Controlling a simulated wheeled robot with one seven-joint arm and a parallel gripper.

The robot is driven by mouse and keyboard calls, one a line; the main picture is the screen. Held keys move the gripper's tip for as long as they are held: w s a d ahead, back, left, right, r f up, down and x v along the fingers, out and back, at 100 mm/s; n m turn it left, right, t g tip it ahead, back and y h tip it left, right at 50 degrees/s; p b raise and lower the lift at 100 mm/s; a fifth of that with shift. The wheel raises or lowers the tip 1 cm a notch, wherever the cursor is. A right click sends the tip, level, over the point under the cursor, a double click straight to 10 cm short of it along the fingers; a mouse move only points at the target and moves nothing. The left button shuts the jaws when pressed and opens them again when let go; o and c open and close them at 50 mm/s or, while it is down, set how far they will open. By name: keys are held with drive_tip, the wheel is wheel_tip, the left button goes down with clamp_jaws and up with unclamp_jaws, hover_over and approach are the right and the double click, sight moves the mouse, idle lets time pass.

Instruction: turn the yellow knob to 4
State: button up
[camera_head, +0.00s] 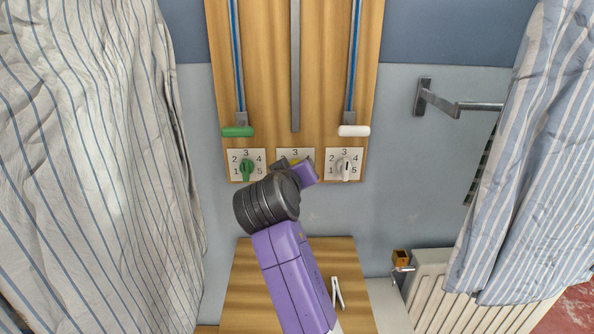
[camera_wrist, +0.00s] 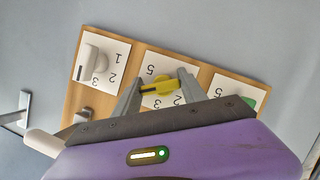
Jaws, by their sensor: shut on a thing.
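The yellow knob (camera_wrist: 158,88) sits on the middle white dial plate (camera_wrist: 165,57) on the wooden board. My gripper (camera_wrist: 158,90) is closed around it, with one grey finger on each side. The knob's dark mark points left in the wrist view, toward the left finger. The 5 and 2 show on the plate, but the number at the mark is hidden by the finger. In the head view my gripper (camera_head: 292,166) covers most of the knob and the lower part of its plate; the 3 shows above.
A green knob (camera_head: 246,169) is left of the middle dial and a white knob (camera_head: 345,167) right of it, both close. Green (camera_head: 237,132) and white (camera_head: 354,131) slider handles sit above. Striped cloths (camera_head: 85,170) hang at both sides. A white peg (camera_head: 337,293) lies on the wooden surface below.

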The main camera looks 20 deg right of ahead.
drive_tip(key=shift+d+f, duration=0.1)
drive_tip(key=shift+f, duration=0.1)
drive_tip(key=o, duration=1.4)
drive_tip(key=shift+c, duration=0.2)
drive_tip(key=shift+r, duration=0.1)
drive_tip(key=shift+s+a+r, duration=0.15)
drive_tip(key=shift+s+a, duration=0.05)
drive_tip(key=v, duration=0.7)
drive_tip(key=shift+s, duration=0.15)
